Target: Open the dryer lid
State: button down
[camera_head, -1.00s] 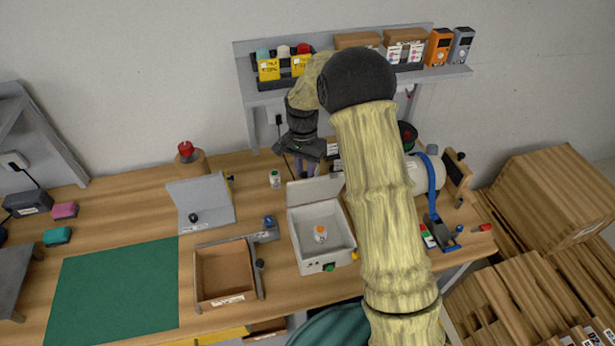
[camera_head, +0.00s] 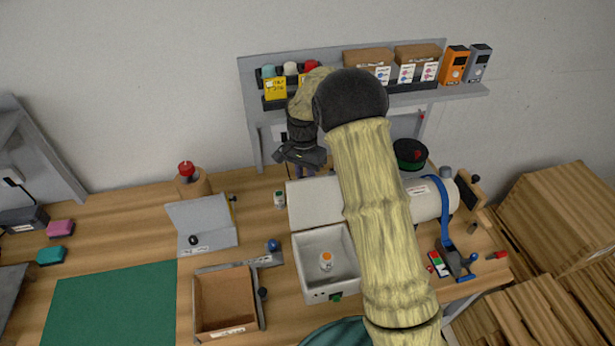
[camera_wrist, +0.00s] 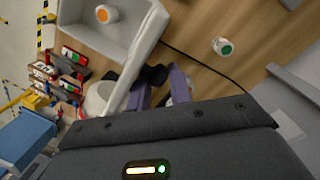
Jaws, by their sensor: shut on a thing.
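The dryer is a pale grey box (camera_head: 310,291) on the wooden bench, with its lid (camera_head: 314,205) raised and leaning back at the rear. A small white bottle with an orange cap (camera_head: 326,261) stands inside it. My gripper (camera_head: 301,170) is behind the lid's upper edge, partly hidden under the wrist. In the wrist view, the purple fingers of my gripper (camera_wrist: 161,83) are closed around a dark knob (camera_wrist: 151,75) at the lid's edge (camera_wrist: 133,72). The orange-capped bottle also shows in the wrist view (camera_wrist: 106,13).
A green-capped bottle (camera_head: 279,199) stands left of the lid. A wall shelf (camera_head: 440,94) with boxes is behind. A white tank with a blue strap (camera_head: 427,200) stands to the right. An open brown tray (camera_head: 224,303) and a grey lidded unit (camera_head: 204,222) are at the left.

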jog(key=shift+s+a+f, duration=0.2)
jog(key=shift+a+f, duration=0.05)
jog(key=shift+a, duration=0.05)
jog(key=c, duration=1.6)
grip_release()
jog(key=shift+a, duration=0.1)
jog(key=o, duration=0.4)
jog(key=shift+a, duration=0.15)
jog(key=shift+r, duration=0.1)
jog(key=shift+w+d+r, duration=0.1)
jog(key=shift+w+d, duration=0.05)
jog(key=shift+d, duration=0.1)
jog(key=shift+r, duration=0.1)
notch_tip(320, 180, up, 17)
jog(key=w+b, duration=0.2)
jog(key=b, duration=0.1)
jog(key=shift+w+a+b, duration=0.15)
jog(key=shift+a+b, duration=0.1)
jog(key=shift+b, duration=0.05)
